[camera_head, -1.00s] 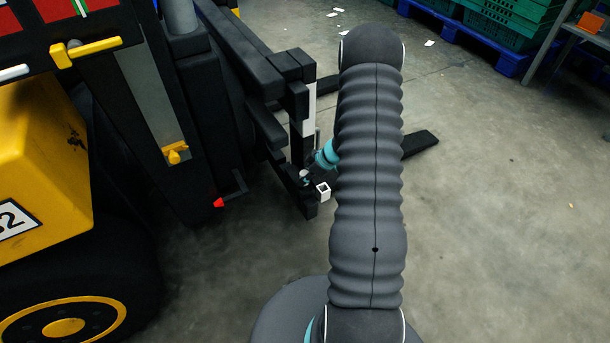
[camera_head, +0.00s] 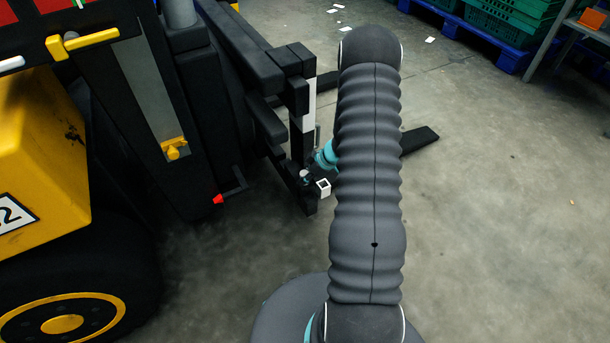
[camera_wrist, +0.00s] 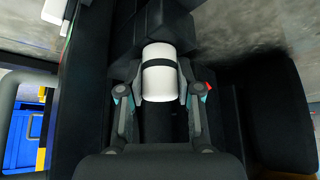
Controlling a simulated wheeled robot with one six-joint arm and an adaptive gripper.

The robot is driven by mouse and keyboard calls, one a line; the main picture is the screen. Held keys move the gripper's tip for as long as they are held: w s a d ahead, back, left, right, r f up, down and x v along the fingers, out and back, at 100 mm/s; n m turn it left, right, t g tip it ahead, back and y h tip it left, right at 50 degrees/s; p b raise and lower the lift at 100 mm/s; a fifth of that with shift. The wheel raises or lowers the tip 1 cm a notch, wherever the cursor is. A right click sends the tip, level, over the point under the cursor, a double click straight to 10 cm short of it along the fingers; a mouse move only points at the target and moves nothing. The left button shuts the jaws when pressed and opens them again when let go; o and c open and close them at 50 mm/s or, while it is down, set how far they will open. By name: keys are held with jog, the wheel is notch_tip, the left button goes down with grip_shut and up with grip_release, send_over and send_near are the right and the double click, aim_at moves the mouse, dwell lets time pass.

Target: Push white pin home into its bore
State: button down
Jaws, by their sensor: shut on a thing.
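The white pin (camera_wrist: 160,80) is a white cylinder with a black band around it, in the middle of the wrist view. My gripper (camera_wrist: 160,97) has a finger on each side of the pin and is shut on it. The pin lies against black metal parts of the forklift carriage (camera_head: 297,97). No bore opening can be made out, so how deep the pin sits cannot be told. In the head view my arm hides most of the gripper and I cannot make out the pin for sure.
A small white-edged block (camera_head: 323,187) shows low by the carriage. A black fork (camera_head: 420,140) reaches out to the right near the floor. The yellow forklift body (camera_head: 40,150) and its wheel (camera_head: 70,300) fill the left. The concrete floor (camera_head: 510,220) at right is clear.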

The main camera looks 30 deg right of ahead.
jog(key=c, duration=0.7)
grip_release()
jog(key=v, duration=1.2)
jog(key=shift+f, duration=0.1)
